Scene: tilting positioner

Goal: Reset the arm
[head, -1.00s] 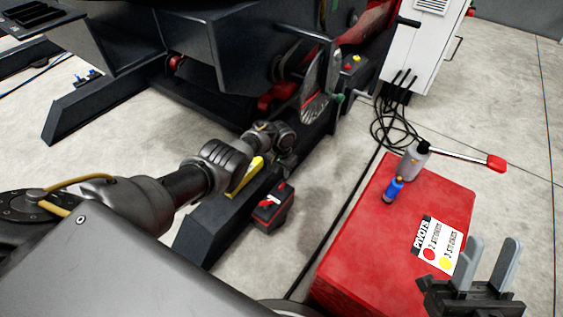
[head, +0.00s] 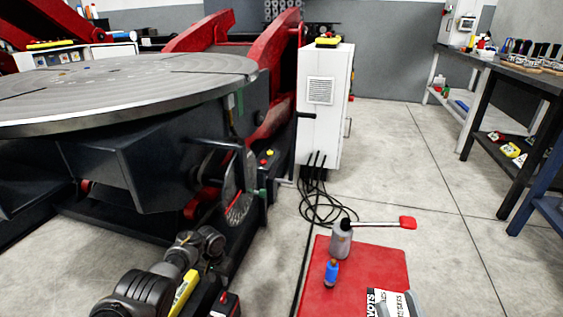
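My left arm comes in from the bottom left, and its dark wrist is low beside the positioner's base. My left gripper (head: 212,262) is small and dark there, and its fingers cannot be made out. My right gripper (head: 399,305) shows only as two grey fingertips at the bottom edge. They are apart, with a white printed card (head: 383,300) behind them on the red box (head: 385,262). The positioner (head: 140,160) has a large round table (head: 130,85), tilted slightly in the view.
A grey bottle (head: 340,242) and a blue bottle (head: 331,275) stand on the red box. A red-ended bar (head: 385,223) sticks out behind. A white cabinet (head: 322,110) has black cables (head: 325,205) on the floor. Workbenches (head: 510,80) stand at right.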

